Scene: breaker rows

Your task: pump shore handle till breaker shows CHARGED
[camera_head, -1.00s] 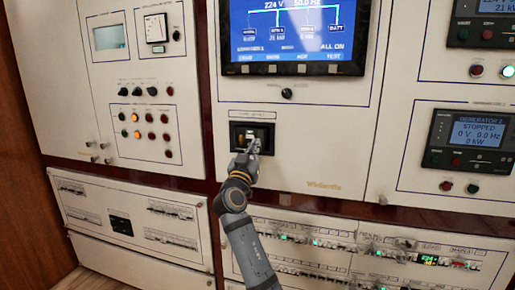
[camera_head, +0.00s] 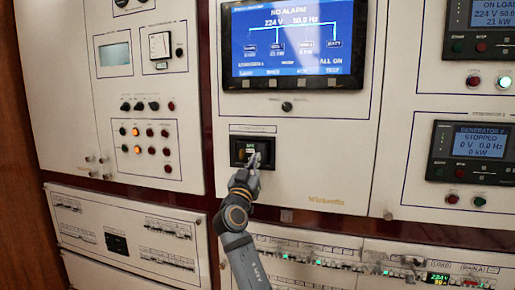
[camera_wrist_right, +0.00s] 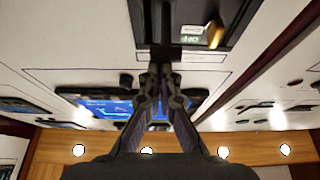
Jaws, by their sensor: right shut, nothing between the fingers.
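The shore breaker (camera_head: 240,148) sits in a black recessed frame in the middle panel, under the big screen. My right gripper (camera_head: 253,160) is in front of it and hides its lower right part. In the right wrist view the breaker (camera_wrist_right: 172,18) is at the top, with a small green-lit window (camera_wrist_right: 190,39) whose text I cannot read. A yellow-orange part (camera_wrist_right: 215,34) sits beside the window. The shut, empty fingertips (camera_wrist_right: 160,70) end at a dark bar on the frame's edge; I cannot tell whether they touch it. My left gripper is out of view.
The screen (camera_head: 291,40) above reads NO ALARM. A small knob (camera_head: 287,106) sits between screen and breaker. Generator displays (camera_head: 479,143) are at the right, a lamp and button panel (camera_head: 145,135) at the left. Breaker rows (camera_head: 330,262) run below.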

